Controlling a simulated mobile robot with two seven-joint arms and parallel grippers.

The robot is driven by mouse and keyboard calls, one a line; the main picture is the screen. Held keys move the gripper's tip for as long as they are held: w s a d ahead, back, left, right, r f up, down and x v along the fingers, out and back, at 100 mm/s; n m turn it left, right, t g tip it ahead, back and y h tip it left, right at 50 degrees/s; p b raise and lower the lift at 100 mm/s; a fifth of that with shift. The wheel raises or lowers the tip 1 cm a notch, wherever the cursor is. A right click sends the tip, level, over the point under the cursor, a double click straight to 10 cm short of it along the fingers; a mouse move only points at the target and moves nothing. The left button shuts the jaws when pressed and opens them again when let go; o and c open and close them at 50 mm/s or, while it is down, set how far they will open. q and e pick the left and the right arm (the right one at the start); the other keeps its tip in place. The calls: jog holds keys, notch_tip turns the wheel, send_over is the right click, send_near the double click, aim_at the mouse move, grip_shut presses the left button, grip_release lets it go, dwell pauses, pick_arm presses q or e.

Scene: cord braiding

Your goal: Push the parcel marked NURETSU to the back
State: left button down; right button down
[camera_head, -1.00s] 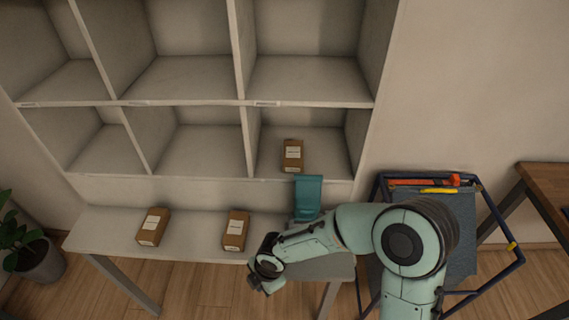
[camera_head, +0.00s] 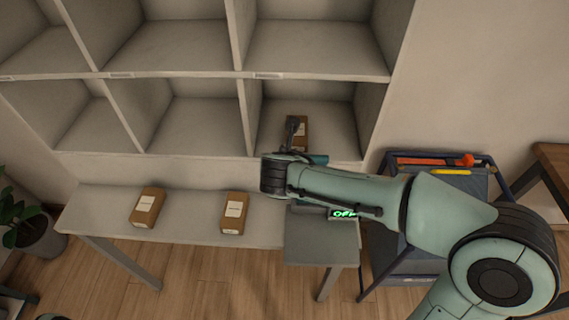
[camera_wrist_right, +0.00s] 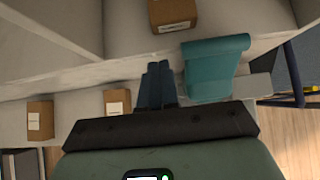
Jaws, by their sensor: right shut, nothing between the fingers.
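A brown parcel (camera_head: 301,131) with a pale label stands in the lower right shelf compartment (camera_head: 335,121); it also shows at the top of the right wrist view (camera_wrist_right: 172,12). Two more brown parcels stand on the low bench, one at the left (camera_head: 147,207) and one in the middle (camera_head: 233,213). The labels are too small to read, so I cannot tell which says NURETSU. My right gripper (camera_head: 292,122) is shut and empty, its fingers pointing into the compartment and overlapping the shelf parcel in the head view. In the wrist view its fingertips (camera_wrist_right: 158,66) appear apart from that parcel.
A teal curved piece (camera_wrist_right: 213,68) hangs over the compartment's front edge, just right of my fingers. Upright dividers bound the compartment at both sides. A blue-framed cart (camera_head: 432,162) with tools stands at the right, and a potted plant (camera_head: 35,232) at the left.

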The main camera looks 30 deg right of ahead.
pick_arm(q)
jog(key=shift+w+r+p, duration=0.15)
jog(key=shift+r+p, duration=0.2)
pick_arm(e)
jog(key=shift+w+d+f, duration=0.2)
jog(key=shift+w+d, duration=0.25)
jog(key=shift+w, duration=0.3)
jog(key=shift+w+d+f, duration=0.15)
jog(key=shift+w+d, duration=0.3)
jog(key=shift+w, duration=0.25)
jog(key=shift+w+d+f, duration=0.2)
jog(key=shift+w+d, duration=0.25)
jog(key=shift+w, duration=0.3)
